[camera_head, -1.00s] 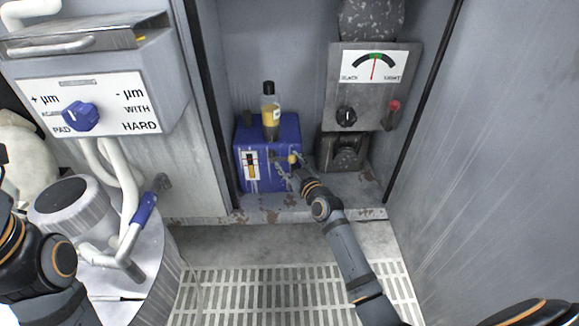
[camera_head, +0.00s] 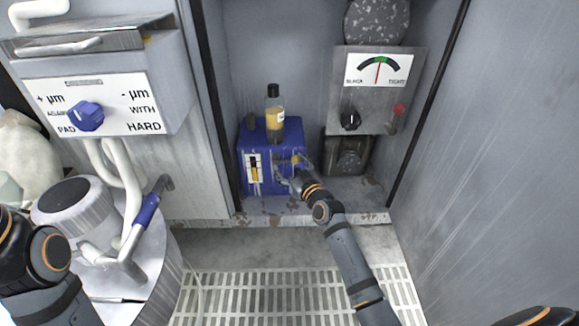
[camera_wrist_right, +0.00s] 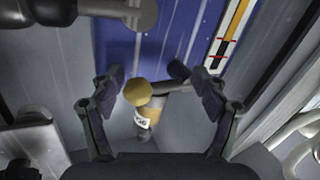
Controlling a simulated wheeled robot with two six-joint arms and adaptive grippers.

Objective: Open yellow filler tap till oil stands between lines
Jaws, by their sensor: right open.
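A blue oil box (camera_head: 273,185) stands in the cabinet recess with a bottle of amber oil (camera_head: 274,118) upright on top. Its front bears a white sight gauge (camera_head: 254,170) on the left and a yellow tap (camera_head: 295,159) on the right. In the right wrist view, the yellow tap knob (camera_wrist_right: 137,92) lies between the spread fingers of my right gripper (camera_wrist_right: 157,92), nearer the left finger, with no clear contact. The gauge (camera_wrist_right: 224,42) shows red lines and an amber strip turning dark near them; the exact level is unclear. My left gripper's fingers are out of view.
Right of the box stand a grey panel (camera_head: 373,115) with a dial, a black knob (camera_head: 350,120) and a red-tipped lever (camera_head: 399,109). The cabinet wall (camera_head: 500,150) is close on the right. A drum with a blue-handled crank (camera_head: 147,210) stands left.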

